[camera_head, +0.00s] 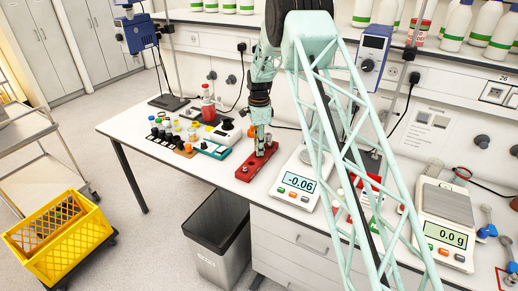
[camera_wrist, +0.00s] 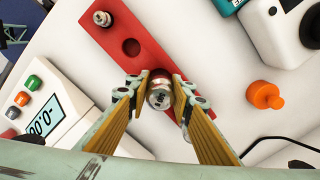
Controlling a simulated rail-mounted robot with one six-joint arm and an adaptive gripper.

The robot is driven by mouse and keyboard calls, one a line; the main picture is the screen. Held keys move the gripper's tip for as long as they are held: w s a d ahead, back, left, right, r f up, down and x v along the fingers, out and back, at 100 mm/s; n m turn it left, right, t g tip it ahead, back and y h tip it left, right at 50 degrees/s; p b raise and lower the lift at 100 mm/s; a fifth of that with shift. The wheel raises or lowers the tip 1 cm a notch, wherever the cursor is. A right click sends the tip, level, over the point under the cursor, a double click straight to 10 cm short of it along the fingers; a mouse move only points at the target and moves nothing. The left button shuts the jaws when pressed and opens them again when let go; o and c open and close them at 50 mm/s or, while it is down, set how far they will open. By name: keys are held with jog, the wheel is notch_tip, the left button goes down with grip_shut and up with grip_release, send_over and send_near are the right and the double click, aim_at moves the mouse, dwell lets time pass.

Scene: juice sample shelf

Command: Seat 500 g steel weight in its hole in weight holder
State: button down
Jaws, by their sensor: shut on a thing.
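The weight holder is a long red block (camera_head: 254,170) on the bench, left of the scale; it also shows in the wrist view (camera_wrist: 150,62). My gripper (camera_head: 260,152) points down over it. In the wrist view, my gripper (camera_wrist: 160,94) is shut on a shiny steel weight (camera_wrist: 159,98), one finger on each side. The weight is over the holder's near end, and a dark red rim shows just behind it. I cannot tell whether it is in the hole or above it. The middle hole (camera_wrist: 131,47) is empty. A smaller steel weight (camera_wrist: 102,18) stands at the far end.
An orange weight-shaped piece (camera_wrist: 264,95) stands on the other side. Bottles and small jars (camera_head: 172,134) crowd the bench to the left. A grey bin (camera_head: 219,235) stands below the bench edge.

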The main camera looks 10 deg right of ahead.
jog(key=shift+f+b, duration=0.45)
jog(key=shift+f, duration=0.4)
dwell(0.7)
jog(key=shift+r, duration=0.2)
jog(key=shift+r, duration=0.35)
jog(key=shift+r, duration=0.1)
jog(key=shift+f+b, duration=0.35)
jog(key=shift+f, duration=0.3)
dwell(2.1)
jog(key=shift+r, duration=0.3)
jog(key=shift+r, duration=0.3)
dwell(0.8)
jog(key=shift+f, duration=0.5)
dwell(1.0)
